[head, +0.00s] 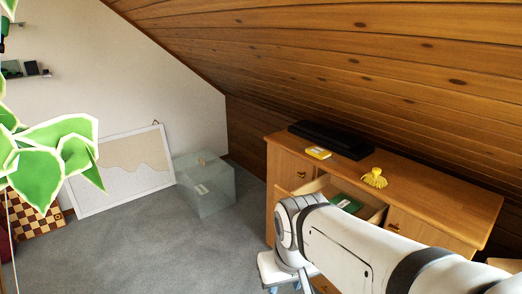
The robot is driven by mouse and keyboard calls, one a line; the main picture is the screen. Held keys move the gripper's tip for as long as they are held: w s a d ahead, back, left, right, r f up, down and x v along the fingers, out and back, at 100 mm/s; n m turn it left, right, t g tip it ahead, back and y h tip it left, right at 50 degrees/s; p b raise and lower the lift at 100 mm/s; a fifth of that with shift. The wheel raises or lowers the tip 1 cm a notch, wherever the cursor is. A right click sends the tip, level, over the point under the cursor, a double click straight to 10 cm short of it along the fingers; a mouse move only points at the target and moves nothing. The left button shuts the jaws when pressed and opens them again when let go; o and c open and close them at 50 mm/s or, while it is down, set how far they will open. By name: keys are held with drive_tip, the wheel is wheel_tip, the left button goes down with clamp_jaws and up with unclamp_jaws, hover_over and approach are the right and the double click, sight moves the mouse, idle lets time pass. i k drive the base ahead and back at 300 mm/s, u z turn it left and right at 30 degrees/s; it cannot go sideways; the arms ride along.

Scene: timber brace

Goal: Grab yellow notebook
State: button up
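A small yellow item with a pale label, which looks like the yellow notebook (318,153), lies flat on top of the wooden cabinet (435,200), near its front left edge. My arm reaches in from the lower right, in front of the cabinet, and its wrist bends down below the cabinet top. My gripper's fingers do not show in the head view, so I cannot see whether they hold anything. The notebook is in plain sight and nothing touches it from my arm.
A black case (331,139) lies behind the notebook. A yellow tasselled object (374,178) sits to its right. An open drawer with a green item (346,203) juts out below, partly hidden by my arm. The sloped timber ceiling (370,60) hangs low behind.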

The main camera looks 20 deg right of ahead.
sight(315, 151)
drive_tip(key=u, duration=1.35)
drive_tip(key=i, duration=1.75)
drive_tip(key=z, duration=2.45)
drive_tip(key=i, duration=1.35)
